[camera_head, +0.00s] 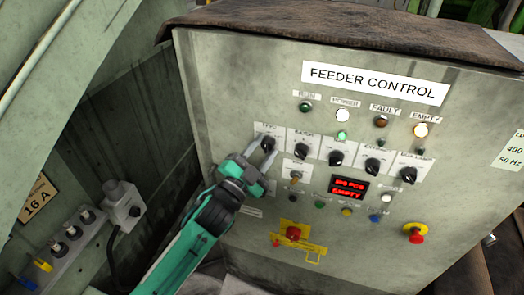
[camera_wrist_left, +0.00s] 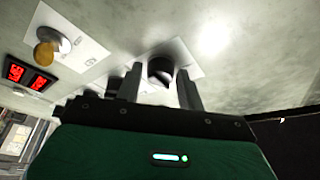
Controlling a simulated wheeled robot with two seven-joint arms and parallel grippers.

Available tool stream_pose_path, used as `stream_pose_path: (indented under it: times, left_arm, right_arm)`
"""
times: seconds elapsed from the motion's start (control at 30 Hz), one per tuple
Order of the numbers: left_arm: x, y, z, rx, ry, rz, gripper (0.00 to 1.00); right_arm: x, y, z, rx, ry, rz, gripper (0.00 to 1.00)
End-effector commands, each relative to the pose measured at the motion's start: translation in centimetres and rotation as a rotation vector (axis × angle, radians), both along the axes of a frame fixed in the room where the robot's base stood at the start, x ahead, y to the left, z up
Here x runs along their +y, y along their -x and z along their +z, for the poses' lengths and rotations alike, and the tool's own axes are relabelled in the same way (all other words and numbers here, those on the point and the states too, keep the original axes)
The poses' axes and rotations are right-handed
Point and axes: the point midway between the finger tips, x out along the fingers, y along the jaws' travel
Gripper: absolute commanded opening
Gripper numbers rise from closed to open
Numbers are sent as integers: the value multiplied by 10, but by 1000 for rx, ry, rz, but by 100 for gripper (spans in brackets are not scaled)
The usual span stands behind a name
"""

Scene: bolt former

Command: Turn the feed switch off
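The feeder control panel (camera_head: 260,85) faces me with a row of black rotary knobs. The leftmost knob (camera_head: 268,144) sits on a white label plate whose small print I cannot read surely; it seems to be the feed switch. My left gripper (camera_head: 259,154) reaches up to this knob from below. In the left wrist view the black knob (camera_wrist_left: 161,70) stands between the two fingers (camera_wrist_left: 160,90), which are apart with visible gaps at its sides. The gripper is open. The knob's pointer direction is hard to read. My right gripper is not in view.
Other black knobs (camera_head: 337,158) continue to the right. Red emergency-style buttons (camera_head: 293,233) and (camera_head: 416,236) sit lower. The POWER lamp (camera_head: 343,115) and EMPTY lamp (camera_head: 421,130) are lit. A socket box (camera_head: 122,205) is at the left.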

Motion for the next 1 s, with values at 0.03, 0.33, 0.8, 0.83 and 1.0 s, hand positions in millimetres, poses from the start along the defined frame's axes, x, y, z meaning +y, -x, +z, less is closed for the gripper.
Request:
stream_pose_path:
  times: [0.03,0.33,0.8,0.83,1.0]
  left_arm:
    - [0,0,0,0,0,0,49]
    - [0,1,0,-1,-1,0,51]
    - [43,64,-26,2,-1,-1,51]
    - [47,69,-27,2,-1,-1,51]
    - [63,93,-34,2,-1,-1,51]
  right_arm:
    - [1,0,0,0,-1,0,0]
    - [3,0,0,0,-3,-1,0]
    - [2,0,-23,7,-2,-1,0]
    - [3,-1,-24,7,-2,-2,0]
    - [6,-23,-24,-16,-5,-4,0]
